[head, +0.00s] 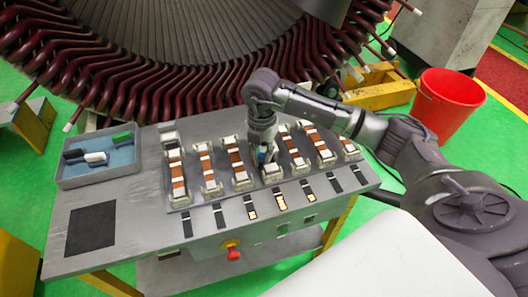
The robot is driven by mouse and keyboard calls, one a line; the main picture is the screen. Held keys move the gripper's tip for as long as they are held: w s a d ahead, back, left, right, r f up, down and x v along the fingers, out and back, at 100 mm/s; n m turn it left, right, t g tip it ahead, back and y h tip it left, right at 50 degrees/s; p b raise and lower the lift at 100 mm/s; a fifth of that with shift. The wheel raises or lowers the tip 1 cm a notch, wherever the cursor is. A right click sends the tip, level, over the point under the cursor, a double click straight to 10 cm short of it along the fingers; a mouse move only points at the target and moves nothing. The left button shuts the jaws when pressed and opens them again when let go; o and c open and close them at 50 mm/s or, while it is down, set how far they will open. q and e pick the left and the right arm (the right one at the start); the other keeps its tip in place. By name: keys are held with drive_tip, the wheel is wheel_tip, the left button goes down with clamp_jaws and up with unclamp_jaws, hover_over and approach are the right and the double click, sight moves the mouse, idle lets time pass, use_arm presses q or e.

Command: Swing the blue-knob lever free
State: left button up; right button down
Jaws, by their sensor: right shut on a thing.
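My right gripper (265,158) points down over the middle of the panel (130,205) on the bench. It is shut on the blue-knob lever (262,156), of which only a small patch of blue shows between the fingers. The rest of the lever is mostly hidden by the gripper. A pale block (271,172) sits just below the fingertips, in the row of clamp stations. My left gripper is not in view.
Several stations with copper-coloured bars (178,180) stand on both sides of my gripper. A red emergency knob (233,254) is on the front edge. The large stator (200,70) rises behind. A red bucket (446,105) stands right.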

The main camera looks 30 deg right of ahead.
drive_tip(key=shift+w+a+m, duration=0.1)
drive_tip(key=shift+m, duration=0.2)
drive_tip(key=c, duration=1)
unclamp_jaws()
drive_tip(key=shift+o, duration=0.2)
drive_tip(key=shift+r, duration=0.1)
wheel_tip(320, 180, up, 12)
